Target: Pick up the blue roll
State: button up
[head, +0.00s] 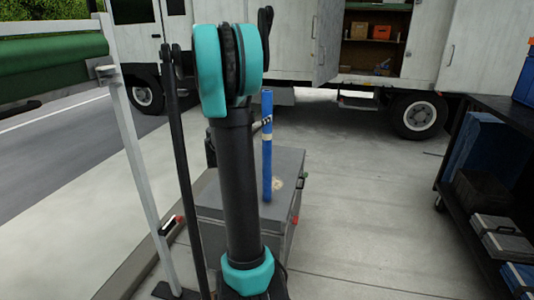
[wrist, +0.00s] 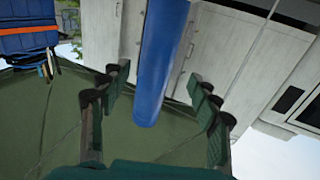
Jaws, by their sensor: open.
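The blue roll (head: 267,150) is a long thin cylinder standing upright on a grey box (head: 284,165) in the head view. In the wrist view the blue roll (wrist: 163,50) runs from the top edge down to its rounded end near the middle. My gripper (wrist: 157,95) is open, with fingers to the left and right of the roll and clear gaps on both sides in the picture. Whether the roll is fully between the fingers in depth I cannot tell. In the head view my arm hides most of the gripper.
A white truck (head: 300,60) with an open door and shelves stands behind. A dark cart (head: 485,195) with cases is on the right. A green roller on a white frame (head: 135,150) is on the left. Concrete floor (head: 370,200) is clear between box and cart.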

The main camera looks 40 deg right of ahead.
aim_at(264, 116)
jog(key=x, duration=0.4)
jog(key=shift+s+d, duration=0.25)
jog(key=shift+d, duration=0.05)
jog(key=shift+w+d, duration=0.2)
jog(key=shift+d, duration=0.2)
jog(key=shift+c, duration=0.4)
grip_shut()
